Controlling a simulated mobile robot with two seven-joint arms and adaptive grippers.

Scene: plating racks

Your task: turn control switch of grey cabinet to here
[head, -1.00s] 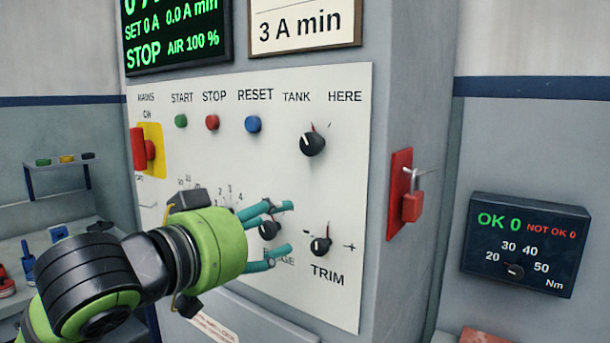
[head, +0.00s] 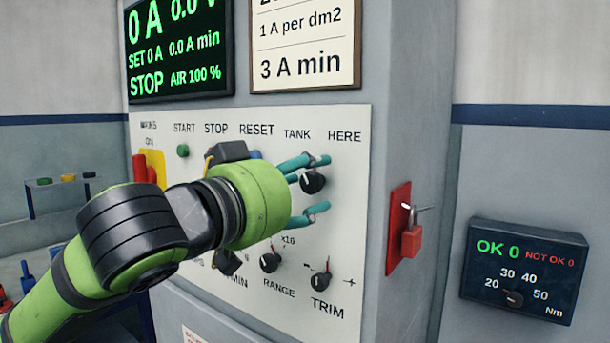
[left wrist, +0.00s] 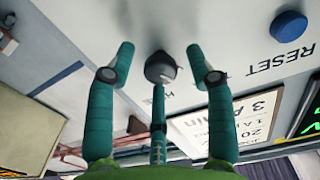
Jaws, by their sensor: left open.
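The control switch is a black round knob (head: 312,182) on the pale panel (head: 352,250) of the grey cabinet (head: 415,110), below the labels TANK (head: 297,134) and HERE (head: 344,136). In the left wrist view the knob (left wrist: 160,68) sits between the spread fingertips of the gripper (left wrist: 160,55), with a gap on both sides. A white mark shows on the knob, but its exact setting is hard to tell. My right gripper is not in view.
The RANGE knob (head: 270,260) and TRIM knob (head: 322,279) sit below on the panel. The blue RESET button (left wrist: 289,26) is close by, mostly hidden behind my gripper in the head view. A red padlock (head: 411,242) hangs on the cabinet's right side.

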